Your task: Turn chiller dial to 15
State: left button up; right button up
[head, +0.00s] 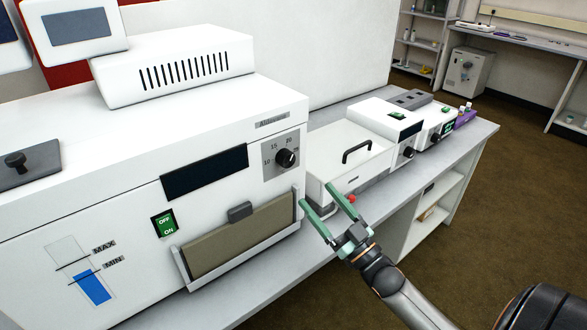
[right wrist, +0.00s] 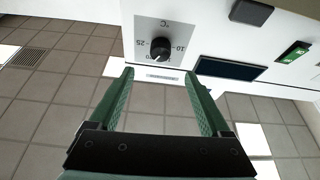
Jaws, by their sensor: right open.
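The chiller (head: 232,130) is the large white box at the left of the head view. Its black dial (head: 286,158) sits on a grey scale plate with marks from 10 to 25, at the upper right of the front face. The dial's exact setting is too small to read. My right gripper (head: 317,194) is open and empty, in front of the chiller and below and right of the dial. In the right wrist view the dial (right wrist: 160,49) shows upside down, just beyond and between the open green fingertips (right wrist: 159,73), apart from them. My left gripper is out of view.
The chiller front also carries a dark display (head: 205,172), a green on/off switch (head: 164,224) and a level gauge (head: 82,270). A white lidded bath (head: 345,165) with a black handle stands just behind my right gripper. Open floor lies at the right.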

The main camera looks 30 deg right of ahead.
aim_at(290, 163)
jog(key=p+x, duration=0.1)
jog(key=x, duration=0.9)
jog(key=shift+w, duration=0.2)
grip_shut()
dwell(0.3)
